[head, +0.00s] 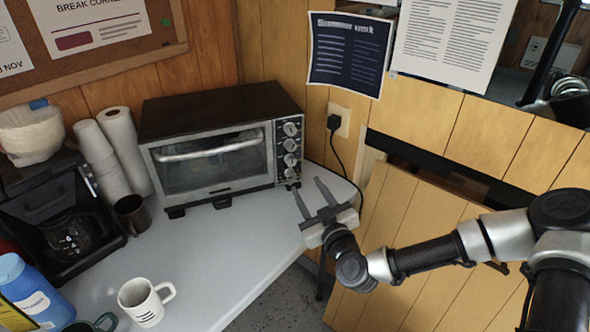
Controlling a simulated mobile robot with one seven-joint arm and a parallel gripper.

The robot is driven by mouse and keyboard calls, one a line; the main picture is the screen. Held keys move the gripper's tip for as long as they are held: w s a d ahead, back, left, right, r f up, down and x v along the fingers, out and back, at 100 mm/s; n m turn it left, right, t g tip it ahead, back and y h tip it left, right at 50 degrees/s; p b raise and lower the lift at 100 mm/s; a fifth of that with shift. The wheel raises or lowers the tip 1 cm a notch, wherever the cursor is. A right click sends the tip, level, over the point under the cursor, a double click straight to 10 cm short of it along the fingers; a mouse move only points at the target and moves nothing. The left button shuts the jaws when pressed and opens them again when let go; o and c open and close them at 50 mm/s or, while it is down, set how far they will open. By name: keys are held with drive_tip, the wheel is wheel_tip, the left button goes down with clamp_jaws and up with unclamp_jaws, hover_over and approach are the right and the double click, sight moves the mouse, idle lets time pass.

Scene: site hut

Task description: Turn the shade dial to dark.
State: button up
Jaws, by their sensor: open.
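A toaster oven (215,160) with a dark top and a glass door stands at the back of the grey counter. Its right front panel carries a column of several round dials, the top one (290,129) and the lowest one (290,173) among them. I cannot read which one is the shade dial or where it points. My gripper (309,191) is open and empty, its two fingers spread just in front of and below the lowest dials, near the counter's right edge. It appears apart from the dials, though one fingertip comes close to the lowest one in this view.
A black cord (343,160) hangs from the wall outlet right of the oven.

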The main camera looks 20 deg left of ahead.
sight(292, 163)
drive_tip(key=b+x, duration=0.1)
drive_tip(key=x, duration=0.9)
drive_tip(key=shift+w+a, duration=0.15)
drive_tip(key=shift+a, duration=0.1)
clamp_jaws()
drive_tip(key=shift+f+m+b, duration=0.1)
drive_tip(key=shift+m+b, duration=0.3)
drive_tip(key=m+b, duration=0.2)
drive_tip(key=m, duration=0.2)
drive_tip(key=shift+m, duration=0.4)
drive_tip(key=m+b, duration=0.2)
drive_tip(key=m, duration=0.4)
drive_tip(key=shift+m+b, duration=0.3)
